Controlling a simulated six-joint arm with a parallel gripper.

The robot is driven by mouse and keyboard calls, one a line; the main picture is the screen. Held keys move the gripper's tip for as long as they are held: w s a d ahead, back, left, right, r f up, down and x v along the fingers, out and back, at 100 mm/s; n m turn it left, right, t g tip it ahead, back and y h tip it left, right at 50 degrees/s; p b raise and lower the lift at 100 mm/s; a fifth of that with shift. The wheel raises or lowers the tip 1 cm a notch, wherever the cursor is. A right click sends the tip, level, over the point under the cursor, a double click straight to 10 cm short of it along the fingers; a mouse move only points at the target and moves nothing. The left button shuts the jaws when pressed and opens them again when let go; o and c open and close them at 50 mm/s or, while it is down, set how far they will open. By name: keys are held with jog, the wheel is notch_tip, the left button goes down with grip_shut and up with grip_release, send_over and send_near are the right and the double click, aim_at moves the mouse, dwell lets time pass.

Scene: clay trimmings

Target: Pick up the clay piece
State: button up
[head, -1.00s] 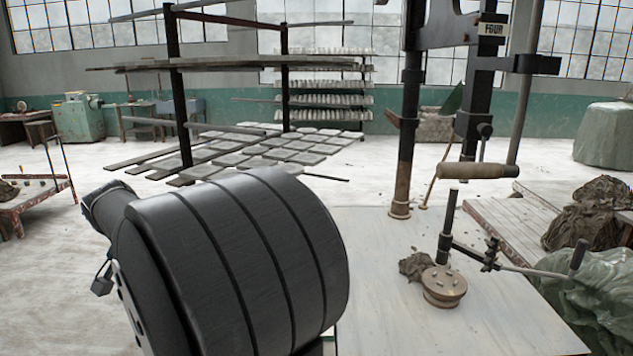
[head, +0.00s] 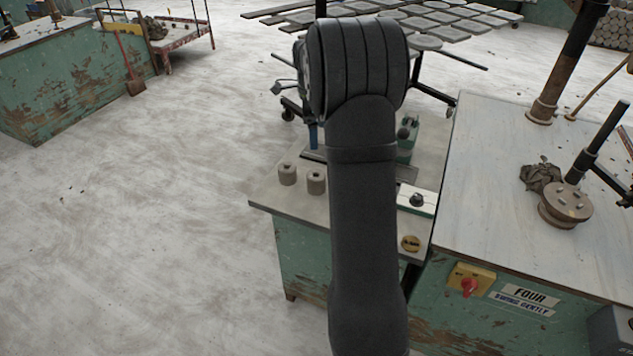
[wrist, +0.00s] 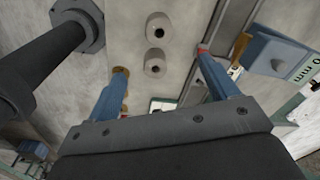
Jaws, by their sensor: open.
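Two short grey cylinders with holes in their tops stand side by side on a bench left of my arm, a left one (head: 287,174) and a right one (head: 316,182). They also show in the wrist view, one (wrist: 158,27) beyond the other (wrist: 155,67). A brown crumpled clay lump (head: 541,175) lies on the pale tabletop at right, beside a round disc. I cannot tell which is the task's clay piece. My gripper (wrist: 162,62) is open and empty, its blue fingers apart, with the cylinders showing between them. In the head view my arm hides most of it.
The small bench (head: 290,205) also carries a white-and-green box (head: 417,202) with a dark knob, and a yellow round piece (head: 410,243). A rack of grey slabs (head: 440,25) stands behind. Open floor lies left.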

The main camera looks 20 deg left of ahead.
jog(key=shift+m+g, duration=0.3)
jog(key=shift+m, duration=0.6)
jog(key=f, duration=0.4)
jog(key=w+f, duration=0.1)
jog(key=f, duration=0.9)
jog(key=shift+w+d, duration=0.2)
jog(key=shift+w, duration=0.05)
jog(key=shift+s+d+f, duration=0.1)
jog(key=shift+s+f, duration=0.1)
jog(key=shift+f, duration=1.1)
jog(key=shift+s+f, duration=0.2)
jog(key=shift+f, duration=1.1)
jog(key=c, duration=1.2)
